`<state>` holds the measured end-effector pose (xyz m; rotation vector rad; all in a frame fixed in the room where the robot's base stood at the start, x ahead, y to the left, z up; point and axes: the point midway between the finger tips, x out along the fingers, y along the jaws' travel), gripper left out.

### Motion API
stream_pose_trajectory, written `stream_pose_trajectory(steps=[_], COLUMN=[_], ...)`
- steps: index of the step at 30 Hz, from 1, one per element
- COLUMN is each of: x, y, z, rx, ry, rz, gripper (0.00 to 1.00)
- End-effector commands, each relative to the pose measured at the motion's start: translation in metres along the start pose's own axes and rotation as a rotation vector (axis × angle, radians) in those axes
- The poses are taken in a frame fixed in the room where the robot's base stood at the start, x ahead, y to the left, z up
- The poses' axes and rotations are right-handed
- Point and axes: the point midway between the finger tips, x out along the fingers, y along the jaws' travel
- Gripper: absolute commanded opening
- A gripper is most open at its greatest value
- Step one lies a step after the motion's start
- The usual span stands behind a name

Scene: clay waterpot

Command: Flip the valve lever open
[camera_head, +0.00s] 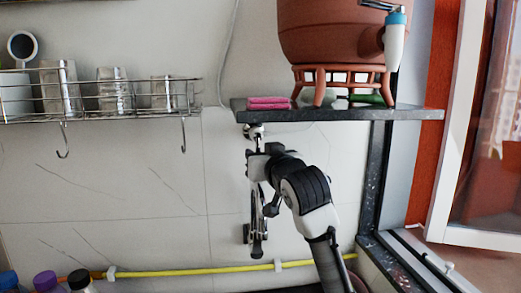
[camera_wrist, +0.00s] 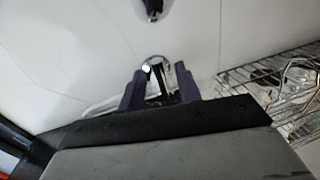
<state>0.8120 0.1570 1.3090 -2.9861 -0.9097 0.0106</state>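My gripper (camera_head: 255,160) is at the tiled wall below the dark shelf, next to the tap fittings. A small chrome fitting (camera_head: 253,131) shows just above it, under the shelf's left end. A longer chrome fitting with dark ends (camera_head: 258,208) hangs below it. In the wrist view the two dark fingers (camera_wrist: 160,86) stand apart, with a shiny chrome piece (camera_wrist: 157,63) in or just beyond the gap. I cannot tell whether they touch it. Another chrome and dark fitting (camera_wrist: 153,9) shows at the top edge. Which part is the valve lever is not clear.
The dark shelf (camera_head: 410,113) above holds a clay pot (camera_head: 330,35) on a stand and a pink sponge (camera_head: 268,103). A wire rack (camera_head: 100,118) with cups is at the left. A yellow pipe (camera_head: 190,271) runs low along the wall. A window frame is at the right.

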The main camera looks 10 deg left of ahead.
Motion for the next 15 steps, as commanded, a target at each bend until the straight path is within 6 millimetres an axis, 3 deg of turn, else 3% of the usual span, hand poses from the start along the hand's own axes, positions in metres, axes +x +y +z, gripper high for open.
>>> stream_pose_trajectory(steps=[10,15], x=[0.0036,0.0034], y=[-0.0001,-0.0001], z=[0.0003,0.0002], rx=[0.000,0.000], ry=[0.001,0.001], rz=[0.000,0.000], gripper=[0.32,0.10])
